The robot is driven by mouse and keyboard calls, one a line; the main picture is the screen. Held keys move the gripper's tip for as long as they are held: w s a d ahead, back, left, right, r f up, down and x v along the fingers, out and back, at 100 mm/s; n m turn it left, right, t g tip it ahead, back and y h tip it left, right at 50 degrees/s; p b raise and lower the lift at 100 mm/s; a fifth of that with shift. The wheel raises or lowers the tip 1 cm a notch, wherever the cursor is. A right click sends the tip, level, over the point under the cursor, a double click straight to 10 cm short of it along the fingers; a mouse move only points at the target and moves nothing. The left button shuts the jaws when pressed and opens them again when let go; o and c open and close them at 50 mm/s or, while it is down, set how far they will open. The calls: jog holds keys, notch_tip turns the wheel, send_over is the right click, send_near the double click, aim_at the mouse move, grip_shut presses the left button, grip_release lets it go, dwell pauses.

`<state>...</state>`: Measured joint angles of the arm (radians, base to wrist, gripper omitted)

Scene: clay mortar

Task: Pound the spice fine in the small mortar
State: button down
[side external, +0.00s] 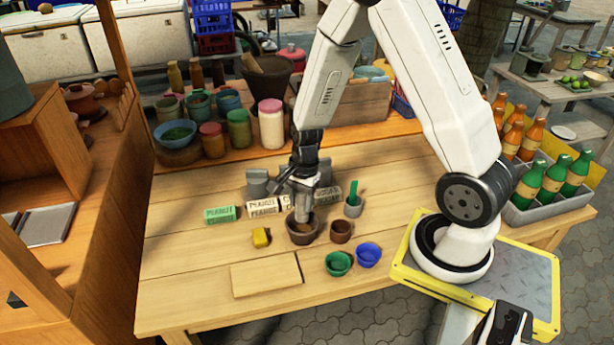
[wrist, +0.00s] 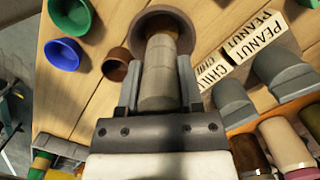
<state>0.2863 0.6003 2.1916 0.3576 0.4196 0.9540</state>
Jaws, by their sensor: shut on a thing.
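The small brown clay mortar (side external: 303,232) stands on the wooden table, and its rim shows at the top of the wrist view (wrist: 178,17). My gripper (side external: 303,190) is above the mortar, shut on a pale cylindrical pestle (wrist: 160,75). The pestle points down into the mortar, its lower end inside the bowl (side external: 303,216). Some brownish matter seems to lie in the mortar, but how fine it is I cannot tell.
A brown cup (side external: 341,231), a green bowl (side external: 338,263) and a blue bowl (side external: 369,255) stand right of the mortar. Peanut and chili labels (side external: 262,208) and grey holders (side external: 257,183) stand behind. Jars line the back.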

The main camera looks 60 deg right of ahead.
jog(key=shift+r, duration=2.75)
